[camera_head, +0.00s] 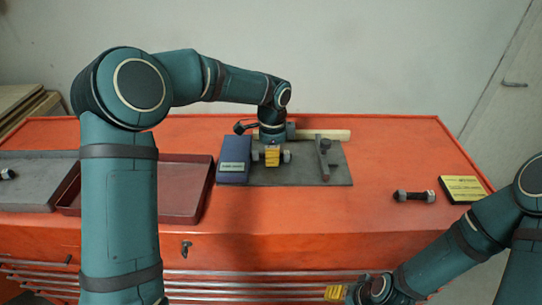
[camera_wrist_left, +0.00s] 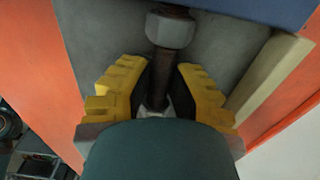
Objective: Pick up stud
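A dark stud with grey hex nuts lies on the grey mat (camera_head: 235,177); its nut end (camera_head: 287,156) shows beside my left gripper (camera_head: 272,157). In the left wrist view the stud (camera_wrist_left: 172,62) runs between the yellow fingers of my left gripper (camera_wrist_left: 160,70). The fingers stand on both sides of its dark shaft with narrow gaps, so the gripper looks open around it. Part of the shaft's near end is hidden by the gripper body. My right gripper (camera_head: 340,293) is low in the head view, away from the mat, and its opening is unclear.
A blue box (camera_head: 234,160) stands left of the stud, and a dark T-shaped tool (camera_head: 324,160) lies right of it. A pale wooden bar (camera_head: 325,135) lies behind. A red tray (camera_head: 185,206) is left.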

